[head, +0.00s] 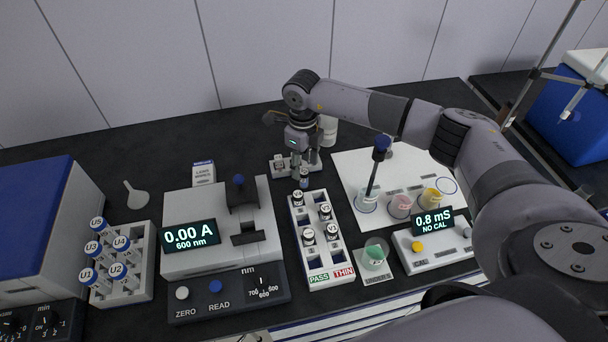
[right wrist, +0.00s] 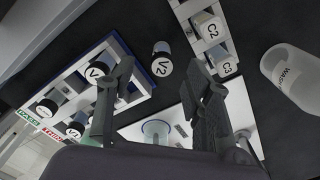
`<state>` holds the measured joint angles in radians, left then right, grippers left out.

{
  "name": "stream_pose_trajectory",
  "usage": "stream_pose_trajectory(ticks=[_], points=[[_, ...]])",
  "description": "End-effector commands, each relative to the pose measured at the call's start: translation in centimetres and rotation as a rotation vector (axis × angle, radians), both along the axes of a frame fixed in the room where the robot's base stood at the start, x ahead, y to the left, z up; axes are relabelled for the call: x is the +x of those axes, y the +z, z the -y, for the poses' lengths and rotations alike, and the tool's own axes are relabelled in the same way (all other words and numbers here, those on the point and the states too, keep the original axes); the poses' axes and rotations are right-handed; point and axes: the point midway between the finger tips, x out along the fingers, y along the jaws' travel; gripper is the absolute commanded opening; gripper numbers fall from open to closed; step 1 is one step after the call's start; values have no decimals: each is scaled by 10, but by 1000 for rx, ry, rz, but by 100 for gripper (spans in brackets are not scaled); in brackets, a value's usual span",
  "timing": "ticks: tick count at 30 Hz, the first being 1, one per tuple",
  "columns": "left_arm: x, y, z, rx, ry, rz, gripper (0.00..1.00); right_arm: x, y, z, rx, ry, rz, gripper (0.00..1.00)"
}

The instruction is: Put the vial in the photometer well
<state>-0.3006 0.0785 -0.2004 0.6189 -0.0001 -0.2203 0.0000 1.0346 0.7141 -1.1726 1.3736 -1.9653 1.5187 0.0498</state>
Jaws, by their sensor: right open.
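The photometer (head: 181,255) stands left of centre in the head view, its display reading 0.00 A, 600 nm. A dark slotted part (head: 245,233), apparently the well, is on its top. A vial (head: 304,178) is on the dark bench just behind the vial rack; the right wrist view shows it marked V2 (right wrist: 161,66). My right gripper (head: 305,165) points down above and behind this vial. In the right wrist view its fingers (right wrist: 160,95) are apart, with V2 beyond the gap and nothing held. My left gripper is not in view.
The vial rack (head: 325,252) holds several capped vials, right of the photometer. A holder (head: 279,165) with C2 and C3 and a wash cup (right wrist: 290,75) are near the gripper. Beakers and a 0.8 mS meter (head: 433,222) are right; a U-vial rack (head: 126,285) is left.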

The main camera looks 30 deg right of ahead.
Motion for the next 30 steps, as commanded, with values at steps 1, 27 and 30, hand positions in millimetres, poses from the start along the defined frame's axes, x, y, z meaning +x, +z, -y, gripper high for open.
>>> stream_pose_trajectory(ticks=[1,27,30], points=[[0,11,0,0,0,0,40,-1,-5,1,-1,-2,-6,46],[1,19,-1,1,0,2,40,0,-39,3,-1,0,-1,22],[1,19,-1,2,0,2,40,0,-39,3,-1,0,-1,15]])
